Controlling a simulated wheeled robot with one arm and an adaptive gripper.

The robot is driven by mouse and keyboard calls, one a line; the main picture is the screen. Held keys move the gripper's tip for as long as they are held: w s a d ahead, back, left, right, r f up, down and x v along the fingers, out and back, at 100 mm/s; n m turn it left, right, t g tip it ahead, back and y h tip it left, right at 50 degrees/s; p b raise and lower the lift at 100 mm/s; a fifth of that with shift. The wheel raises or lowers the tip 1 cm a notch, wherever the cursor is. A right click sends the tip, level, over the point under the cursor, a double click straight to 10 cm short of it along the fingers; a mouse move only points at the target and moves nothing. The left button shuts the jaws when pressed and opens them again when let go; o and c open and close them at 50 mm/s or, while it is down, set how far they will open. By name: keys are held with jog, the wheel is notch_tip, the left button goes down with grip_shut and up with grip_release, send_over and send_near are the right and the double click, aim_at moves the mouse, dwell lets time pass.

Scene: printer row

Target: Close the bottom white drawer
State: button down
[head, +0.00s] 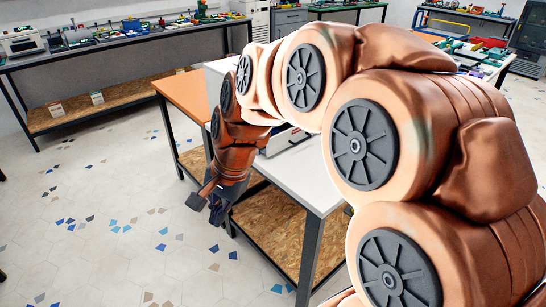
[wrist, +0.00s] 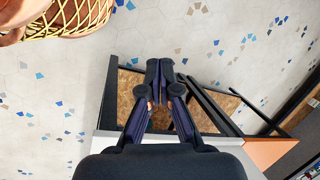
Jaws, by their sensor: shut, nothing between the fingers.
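I cannot make out the bottom white drawer for certain in either view. A pale boxy unit (head: 286,141) with a dark gap stands on the white tabletop in the head view, mostly hidden behind my arm. My gripper (head: 214,207) hangs low beside the front edge of the workbench, pointing down, apart from the pale unit. In the wrist view my gripper (wrist: 159,68) has its dark fingers together with nothing between them, above the floor and the bench's lower shelf.
The workbench has a white top (head: 300,178), an orange section (head: 185,92) and a wooden lower shelf (head: 275,225). Its dark legs stand close to my gripper. A long bench (head: 110,45) with tools lines the back wall. The tiled floor (head: 100,210) at left is clear.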

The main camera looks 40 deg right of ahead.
jog(key=w+d+f+m+t+b, duration=0.2)
jog(key=w+d+m+b, duration=0.1)
jog(key=w+d+m, duration=0.45)
jog(key=m+t+h+b, duration=0.3)
jog(key=m+t+b, duration=0.25)
jog(key=m, duration=1.05)
send_near(270, 150)
jog(key=s+r, duration=0.3)
jog(key=s, duration=0.3)
jog(key=shift+n+g, duration=0.25)
jog(key=b+x, duration=0.1)
jog(key=x, duration=0.8)
jog(key=shift+s+f, duration=0.1)
jog(key=shift+f, duration=0.1)
jog(key=w, duration=0.3)
jog(key=shift+f, duration=0.2)
jog(key=shift+w, duration=0.75)
